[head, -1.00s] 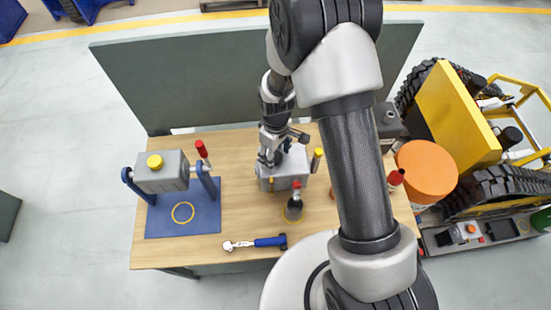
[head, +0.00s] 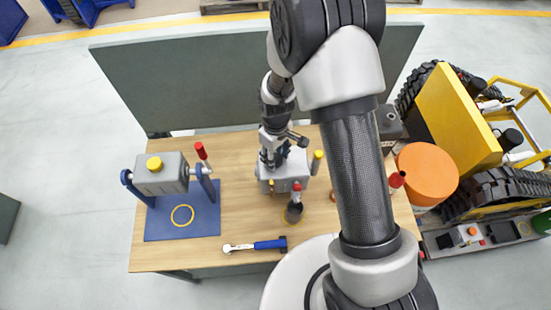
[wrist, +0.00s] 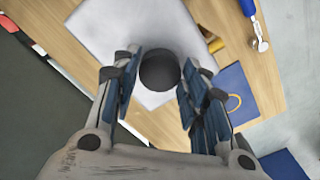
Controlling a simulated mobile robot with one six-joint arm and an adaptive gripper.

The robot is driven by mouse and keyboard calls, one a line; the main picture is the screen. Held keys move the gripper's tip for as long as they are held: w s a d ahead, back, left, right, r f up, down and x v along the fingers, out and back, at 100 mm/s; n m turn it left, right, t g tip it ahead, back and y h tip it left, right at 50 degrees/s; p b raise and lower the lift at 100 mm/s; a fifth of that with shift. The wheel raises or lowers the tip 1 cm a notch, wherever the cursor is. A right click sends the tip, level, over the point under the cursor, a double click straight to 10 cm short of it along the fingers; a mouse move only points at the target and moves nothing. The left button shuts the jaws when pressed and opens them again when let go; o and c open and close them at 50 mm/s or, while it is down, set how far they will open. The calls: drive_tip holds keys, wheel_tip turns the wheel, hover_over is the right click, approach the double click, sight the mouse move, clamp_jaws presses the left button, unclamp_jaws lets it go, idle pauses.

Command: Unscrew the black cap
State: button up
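The black cap (wrist: 160,71) is a dark round disc in the wrist view, over the pale top of a grey box. In the head view, my gripper (head: 270,158) points down at the grey box (head: 284,180) on the wooden table. There the cap is mostly hidden by the gripper.
A blue mat (head: 172,226) with a grey block (head: 165,178) on a blue stand lies at the left. A blue-handled tool (head: 268,244) lies in front. An orange drum (head: 427,172) is at the right.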

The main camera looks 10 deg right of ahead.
drive_tip(key=c, duration=0.6)
drive_tip(key=shift+f+n+b, duration=0.1)
drive_tip(key=shift+n+b, duration=0.4)
drive_tip(key=shift+n, duration=0.7)
drive_tip(key=shift+c, duration=0.3)
drive_tip(key=n+b, duration=0.1)
drive_tip(key=n, duration=0.3)
drive_tip(key=shift+n, duration=0.4)
drive_tip(key=n, duration=0.2)
drive_tip(key=shift+n+b, duration=0.3)
drive_tip(key=n, duration=0.3)
drive_tip(key=shift+b, duration=0.4)
drive_tip(key=n, duration=0.6)
drive_tip(key=shift+n+b, duration=0.35)
drive_tip(key=shift+n, duration=0.05)
